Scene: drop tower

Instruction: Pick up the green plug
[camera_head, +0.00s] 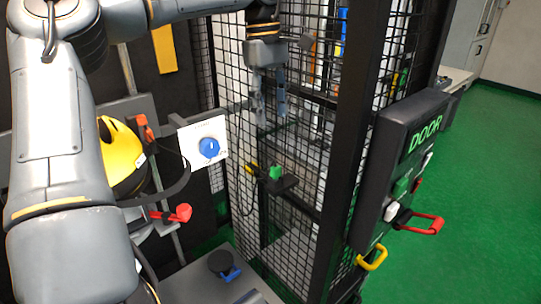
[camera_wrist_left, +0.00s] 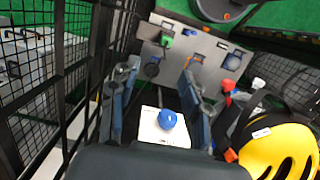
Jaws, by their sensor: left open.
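The green plug (camera_head: 275,172) sits on a small black bracket (camera_head: 281,185) by the black mesh fence in the head view. My left gripper (camera_head: 269,112) hangs above it, fingers pointing down, open and empty, with a clear gap between fingertips and plug. In the left wrist view the two fingers of the left gripper (camera_wrist_left: 158,85) stand apart with nothing gripped. A small green thing (camera_wrist_left: 166,41) beyond the fingertips there looks like the plug, but it is too small to be sure. My right gripper is in neither view.
A white panel with a blue knob (camera_head: 208,148) stands left of the plug. The mesh fence (camera_head: 300,150) is close by the gripper. A yellow helmet (camera_head: 120,155) and red clamps (camera_head: 180,213) are at left. A DOOR control box (camera_head: 400,170) is at right.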

